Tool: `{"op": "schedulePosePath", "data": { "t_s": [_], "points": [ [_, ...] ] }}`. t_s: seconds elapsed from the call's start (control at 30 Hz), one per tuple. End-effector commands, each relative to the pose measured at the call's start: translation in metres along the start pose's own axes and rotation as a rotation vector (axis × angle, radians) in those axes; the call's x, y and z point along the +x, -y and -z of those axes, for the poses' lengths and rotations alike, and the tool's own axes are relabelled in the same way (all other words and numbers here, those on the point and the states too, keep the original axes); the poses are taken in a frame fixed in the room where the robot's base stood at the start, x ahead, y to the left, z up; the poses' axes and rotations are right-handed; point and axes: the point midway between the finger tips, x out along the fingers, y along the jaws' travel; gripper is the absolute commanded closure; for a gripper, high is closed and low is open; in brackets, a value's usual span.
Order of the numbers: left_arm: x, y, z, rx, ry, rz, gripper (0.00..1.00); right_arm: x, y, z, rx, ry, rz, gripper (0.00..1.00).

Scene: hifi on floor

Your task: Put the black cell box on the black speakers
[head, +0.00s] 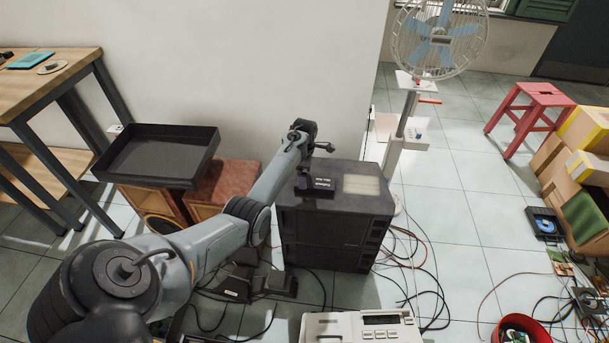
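The black cell box (319,184), a small black block with pale lettering on its side, shows at the left part of the top of the black speakers (345,225). The speakers form a large dark cabinet standing on the floor in the middle. A pale square panel (362,186) lies on the top, right of the box. My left arm reaches in from the lower left, and my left gripper (310,146) is just above and behind the box. Its fingers are small and dark here, so I cannot tell whether they are open or touch the box. My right gripper is not in view.
A black tray (158,150) rests on brown wooden speakers (222,186) at the left. A white fan (439,45) stands behind on the right. A beige device (360,328) is at the front. Loose cables (415,265) lie on the floor. A red stool (530,103) stands at right.

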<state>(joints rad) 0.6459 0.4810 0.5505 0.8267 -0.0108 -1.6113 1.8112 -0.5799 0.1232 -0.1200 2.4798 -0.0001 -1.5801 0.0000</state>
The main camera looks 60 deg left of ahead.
Motion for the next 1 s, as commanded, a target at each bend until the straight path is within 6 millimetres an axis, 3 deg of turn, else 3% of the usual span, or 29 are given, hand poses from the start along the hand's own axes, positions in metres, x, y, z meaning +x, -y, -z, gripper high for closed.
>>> {"op": "schedulePosePath", "data": {
  "t_s": [0.03, 0.3, 0.5, 0.67, 0.77, 0.87, 0.97, 1.0],
  "points": [
    [-0.016, -0.001, 0.0, 0.0, 0.0, -0.003, 0.0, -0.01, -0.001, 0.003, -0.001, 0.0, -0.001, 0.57],
    [-0.063, -0.001, 0.0, 0.0, 0.001, -0.002, 0.0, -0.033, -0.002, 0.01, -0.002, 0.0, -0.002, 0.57],
    [-0.084, 0.0, 0.0, 0.001, 0.0, -0.001, 0.0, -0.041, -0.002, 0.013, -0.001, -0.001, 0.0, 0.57],
    [-0.084, 0.006, -0.001, 0.082, -0.031, -0.023, 0.0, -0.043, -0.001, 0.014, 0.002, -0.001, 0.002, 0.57],
    [-0.075, 0.02, -0.004, 0.24, -0.084, -0.061, 0.0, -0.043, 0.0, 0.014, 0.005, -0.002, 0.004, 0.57],
    [-0.059, 0.047, -0.012, 0.502, -0.159, -0.107, 0.0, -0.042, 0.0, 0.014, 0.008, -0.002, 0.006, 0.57],
    [-0.04, 0.093, -0.028, 0.851, -0.237, -0.141, 0.0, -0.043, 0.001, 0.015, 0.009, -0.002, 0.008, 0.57],
    [-0.033, 0.117, -0.036, 1.006, -0.261, -0.152, 0.0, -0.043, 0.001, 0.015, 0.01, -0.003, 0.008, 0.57]
  ]
}}
